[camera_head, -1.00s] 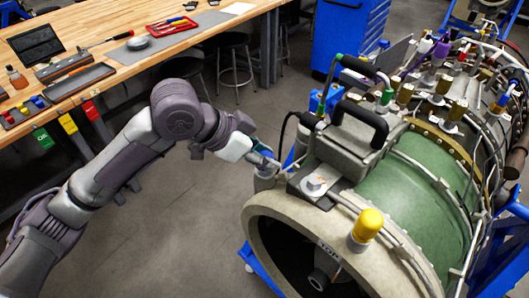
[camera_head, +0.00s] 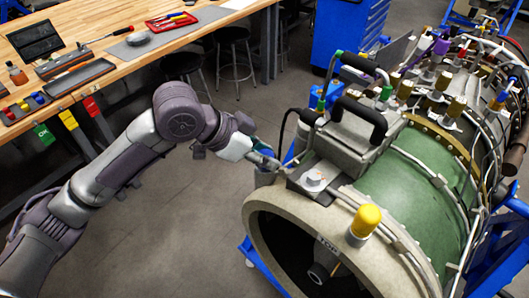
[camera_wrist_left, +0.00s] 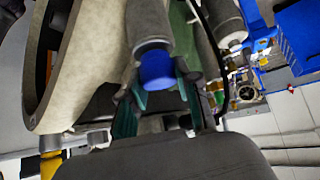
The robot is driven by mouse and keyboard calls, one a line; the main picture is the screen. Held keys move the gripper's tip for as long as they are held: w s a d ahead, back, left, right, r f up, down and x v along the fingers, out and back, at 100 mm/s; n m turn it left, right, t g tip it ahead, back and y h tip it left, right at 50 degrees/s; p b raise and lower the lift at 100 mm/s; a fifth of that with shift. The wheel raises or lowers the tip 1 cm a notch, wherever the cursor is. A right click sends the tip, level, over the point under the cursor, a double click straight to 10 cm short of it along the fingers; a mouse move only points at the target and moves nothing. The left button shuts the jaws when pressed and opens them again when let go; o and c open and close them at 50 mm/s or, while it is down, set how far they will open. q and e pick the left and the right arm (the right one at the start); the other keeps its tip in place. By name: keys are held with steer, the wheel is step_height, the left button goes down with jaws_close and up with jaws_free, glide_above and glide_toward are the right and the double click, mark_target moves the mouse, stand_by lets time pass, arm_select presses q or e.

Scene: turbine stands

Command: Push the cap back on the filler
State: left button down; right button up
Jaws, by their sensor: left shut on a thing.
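My left gripper (camera_head: 268,160) is at the left side of the turbine's front ring in the head view. In the left wrist view, its two green fingers (camera_wrist_left: 157,80) are shut on a blue cap (camera_wrist_left: 157,69), one on each side. The cap sits at the end of a grey cylinder, which looks like the filler (camera_wrist_left: 149,22). I cannot tell whether the cap is fully seated. In the head view the gripper and the turbine's edge mostly hide the cap. My right gripper is not in view.
The turbine (camera_head: 420,170) rests on a blue stand (camera_head: 262,268); a yellow cap (camera_head: 367,219) and black handles (camera_head: 362,118) stick up from it. A wooden bench (camera_head: 110,22) with tools is at the back left. The floor between bench and turbine is clear apart from stools (camera_head: 235,55).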

arm_select(q)
steer(key=shift+s+f, duration=0.2)
steer(key=shift+f, duration=0.45)
steer(key=c, duration=0.7)
jaws_free()
steer(key=shift+c, duration=0.2)
steer(key=shift+w, duration=0.15)
steer(key=shift+o, duration=0.7)
steer(key=shift+r, duration=0.2)
